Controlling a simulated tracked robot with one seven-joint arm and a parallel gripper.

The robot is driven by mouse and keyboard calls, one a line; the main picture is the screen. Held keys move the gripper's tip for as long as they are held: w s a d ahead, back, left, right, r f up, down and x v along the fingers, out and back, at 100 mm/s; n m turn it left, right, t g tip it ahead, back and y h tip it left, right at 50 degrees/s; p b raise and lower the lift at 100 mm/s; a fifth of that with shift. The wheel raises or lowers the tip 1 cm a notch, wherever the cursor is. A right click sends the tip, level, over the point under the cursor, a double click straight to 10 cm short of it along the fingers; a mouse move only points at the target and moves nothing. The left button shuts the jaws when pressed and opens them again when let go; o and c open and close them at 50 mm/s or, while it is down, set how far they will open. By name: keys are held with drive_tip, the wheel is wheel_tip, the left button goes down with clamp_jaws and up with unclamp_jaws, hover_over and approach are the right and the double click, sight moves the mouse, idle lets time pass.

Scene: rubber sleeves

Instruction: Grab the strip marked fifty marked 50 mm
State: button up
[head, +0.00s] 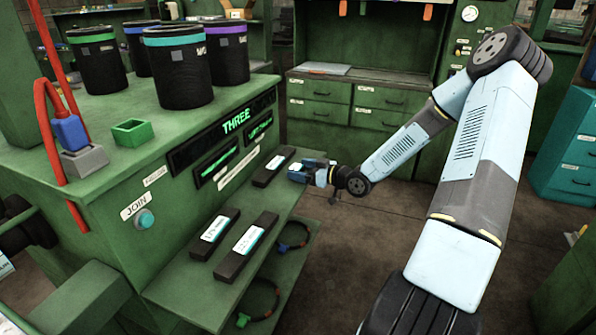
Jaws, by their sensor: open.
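Three dark strips with pale labels lie on the green shelf (180,292) of the machine. One strip (266,178) is at the far end. Two more, a left strip (226,219) and a right strip (232,266), lie side by side nearer the front. The label print is too small to read, so I cannot tell which is marked 50 mm. My gripper (298,171) is open, just to the right of the far strip, near the shelf's edge. Its fingers are small in view, and I cannot tell whether they touch that strip.
Several black drums (180,75) stand on the machine's top, beside a small green box (131,133). A JOIN button (144,219) is on the front face. Black rings (292,237) hang below the shelf. Green drawers (325,90) stand behind. The floor right of the shelf is clear.

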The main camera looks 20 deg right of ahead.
drive_tip(key=c, duration=1.1)
drive_tip(key=shift+r, duration=0.15)
